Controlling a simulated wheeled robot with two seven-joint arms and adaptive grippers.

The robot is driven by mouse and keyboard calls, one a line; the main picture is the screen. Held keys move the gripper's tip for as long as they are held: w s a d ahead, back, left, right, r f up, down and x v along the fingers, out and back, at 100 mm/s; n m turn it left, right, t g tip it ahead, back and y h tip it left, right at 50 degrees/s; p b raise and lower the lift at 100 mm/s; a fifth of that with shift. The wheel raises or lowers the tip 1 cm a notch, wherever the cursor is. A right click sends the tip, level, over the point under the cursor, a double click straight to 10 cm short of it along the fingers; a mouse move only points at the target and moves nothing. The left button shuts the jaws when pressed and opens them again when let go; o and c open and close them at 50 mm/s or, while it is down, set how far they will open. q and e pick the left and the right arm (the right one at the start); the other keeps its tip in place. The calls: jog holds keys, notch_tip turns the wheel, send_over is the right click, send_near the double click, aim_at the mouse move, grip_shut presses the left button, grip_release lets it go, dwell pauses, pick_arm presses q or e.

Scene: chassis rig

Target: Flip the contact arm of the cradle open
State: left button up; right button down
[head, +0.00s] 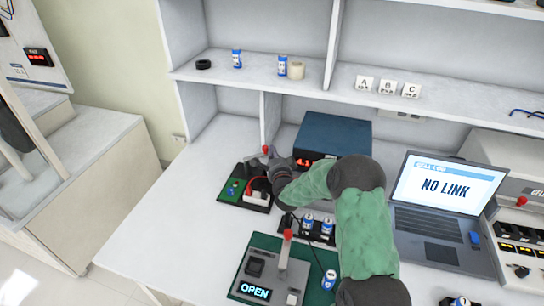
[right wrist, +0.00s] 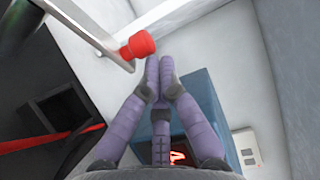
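The cradle (head: 228,197) is a small black base with a green board and a white block, left of the middle of the bench. Its contact arm (right wrist: 88,25) is a pale metal bar ending in a red knob (right wrist: 138,47); the knob also shows in the head view (head: 265,149). The arm stands raised above the base, its exact angle unclear. My right gripper (right wrist: 158,62) is beside the knob, its purple-grey fingers together with nothing seen between them. Whether a finger touches the knob I cannot tell. My forearm hides part of the bench. My left gripper is out of view.
A blue box with red digits (head: 335,132) stands just behind my right gripper. In front is a grey device reading OPEN (head: 255,292) with a red-knobbed lever. Several blue-white cells stand near it. A laptop (head: 432,220) reads NO LINK. The bench's left part is clear.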

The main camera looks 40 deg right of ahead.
jog(key=shift+y, duration=0.3)
jog(key=x, duration=0.4)
jog(key=shift+w+r, duration=0.15)
jog(key=shift+w, duration=0.3)
dwell(0.9)
